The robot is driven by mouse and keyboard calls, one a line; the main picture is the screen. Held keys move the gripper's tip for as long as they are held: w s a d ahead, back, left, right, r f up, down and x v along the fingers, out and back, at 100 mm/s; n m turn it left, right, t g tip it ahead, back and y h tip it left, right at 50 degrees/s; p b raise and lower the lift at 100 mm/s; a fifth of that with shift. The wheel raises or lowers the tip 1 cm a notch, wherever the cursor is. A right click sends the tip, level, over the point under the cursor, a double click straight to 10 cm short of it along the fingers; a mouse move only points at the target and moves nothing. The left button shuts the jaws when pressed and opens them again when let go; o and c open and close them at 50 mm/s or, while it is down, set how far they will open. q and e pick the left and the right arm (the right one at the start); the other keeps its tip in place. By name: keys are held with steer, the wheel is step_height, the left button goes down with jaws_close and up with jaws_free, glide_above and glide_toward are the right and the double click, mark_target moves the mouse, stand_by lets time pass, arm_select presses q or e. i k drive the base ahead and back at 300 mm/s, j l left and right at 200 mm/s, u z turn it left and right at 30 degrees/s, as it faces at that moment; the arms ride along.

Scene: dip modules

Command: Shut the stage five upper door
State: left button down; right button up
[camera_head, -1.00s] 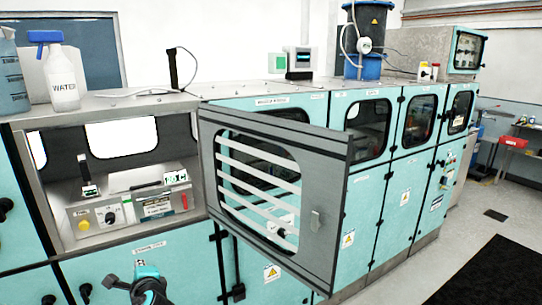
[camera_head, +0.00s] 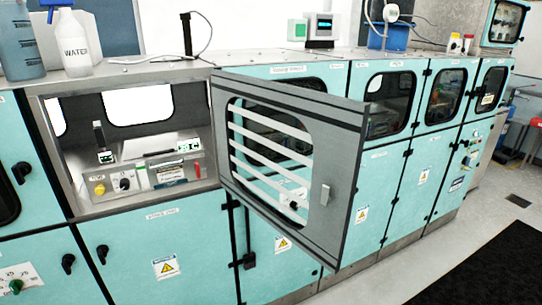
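An upper door (camera_head: 345,180), grey with a large window crossed by pale bars, stands wide open. It is hinged at the right side of the open upper compartment (camera_head: 66,205) and swings out toward me and to the right. Inside the compartment are a control panel with a yellow knob and a green display. I cannot read a stage number on this door. Neither of my grippers is in view.
Closed teal upper doors (camera_head: 392,100) and lower doors (camera_head: 170,255) line the machine. A water bottle (camera_head: 75,45) and a grey-blue container (camera_head: 20,45) stand on top at left. A black mat (camera_head: 480,270) lies on the floor at right.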

mark_target(336, 126)
steer(key=i+l+u, duration=0.25)
steer(key=l+u, duration=0.2)
steer(key=i+l+u, duration=0.15)
steer(key=l+u, duration=0.3)
steer(key=l, duration=0.25)
steer(key=i+l+u, duration=0.1)
steer(key=l+u, duration=0.3)
steer(key=l, duration=0.25)
steer(key=l+u, duration=0.45)
steer(key=l, duration=0.15)
steer(key=k+l+u, duration=0.1)
steer(key=l, duration=0.3)
steer(key=k+l+u, duration=0.1)
steer(key=l, duration=0.3)
steer(key=k+l+u, duration=0.1)
steer(key=l, duration=0.25)
steer(key=k+l+u, duration=0.1)
steer(key=l, duration=0.3)
steer(key=k+l+u, duration=0.1)
steer(key=l, duration=0.25)
steer(key=k, duration=0.1)
